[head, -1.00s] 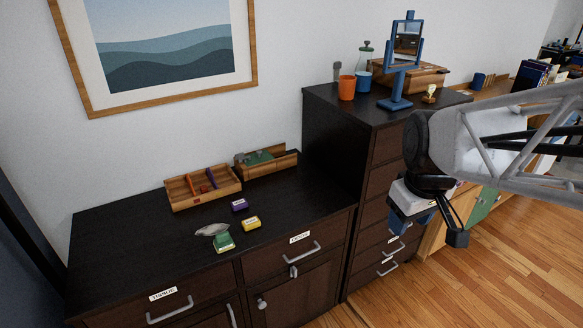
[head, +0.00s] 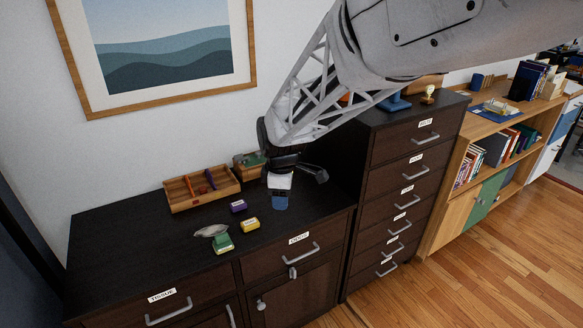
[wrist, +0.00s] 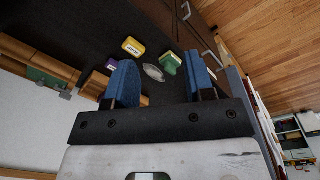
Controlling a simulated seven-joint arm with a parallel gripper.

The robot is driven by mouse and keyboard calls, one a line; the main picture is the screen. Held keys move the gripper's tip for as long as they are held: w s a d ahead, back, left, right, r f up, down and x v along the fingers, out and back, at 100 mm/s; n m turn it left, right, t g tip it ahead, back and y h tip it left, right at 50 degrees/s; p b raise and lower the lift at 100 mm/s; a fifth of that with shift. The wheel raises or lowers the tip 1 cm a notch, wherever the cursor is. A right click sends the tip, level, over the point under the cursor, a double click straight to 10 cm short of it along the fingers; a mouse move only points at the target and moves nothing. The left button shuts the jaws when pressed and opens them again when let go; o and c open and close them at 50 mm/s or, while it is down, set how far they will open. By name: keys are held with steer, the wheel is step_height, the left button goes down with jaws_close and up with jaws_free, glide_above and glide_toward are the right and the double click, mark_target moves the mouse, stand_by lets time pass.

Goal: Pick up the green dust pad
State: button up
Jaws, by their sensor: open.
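The green dust pad (head: 223,243), a small green block with a pale part, lies on the dark dresser top near its front edge. A grey oval dish-like item (head: 211,230) lies right behind it. My gripper (head: 281,202) is above the dresser, to the right of the pad and apart from it. In the wrist view my blue fingers (wrist: 160,82) are spread with nothing held. The pad (wrist: 169,63) shows beyond them, close to the right finger, with the grey oval item (wrist: 153,73) beside it.
A yellow box (head: 250,225) and a purple box (head: 238,206) lie close to the pad. A wooden tray (head: 180,201) stands behind them; another wooden box (head: 244,171) is partly hidden by my arm. A taller drawer cabinet (head: 400,190) stands to the right. The dresser's left top is clear.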

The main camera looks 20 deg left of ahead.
mark_target(221, 235)
steer(key=a+f+n, duration=0.2)
steer(key=a+f, duration=0.1)
steer(key=a, duration=0.3)
steer(key=s+a+f+n, duration=0.1)
steer(key=a+f+n, duration=0.1)
steer(key=a+f, duration=0.2)
steer(key=a+f+n, duration=0.3)
steer(key=a+f, duration=0.1)
steer(key=a, duration=0.4)
steer(key=shift+s+a+f+g, duration=0.1)
steer(key=shift+s+a+g, duration=0.2)
steer(key=shift+a, duration=0.1)
steer(key=shift+f, duration=0.15)
steer(key=shift+f, duration=1.15)
steer(key=shift+s+a+f, duration=0.15)
steer(key=shift+f, duration=2.45)
jaws_close()
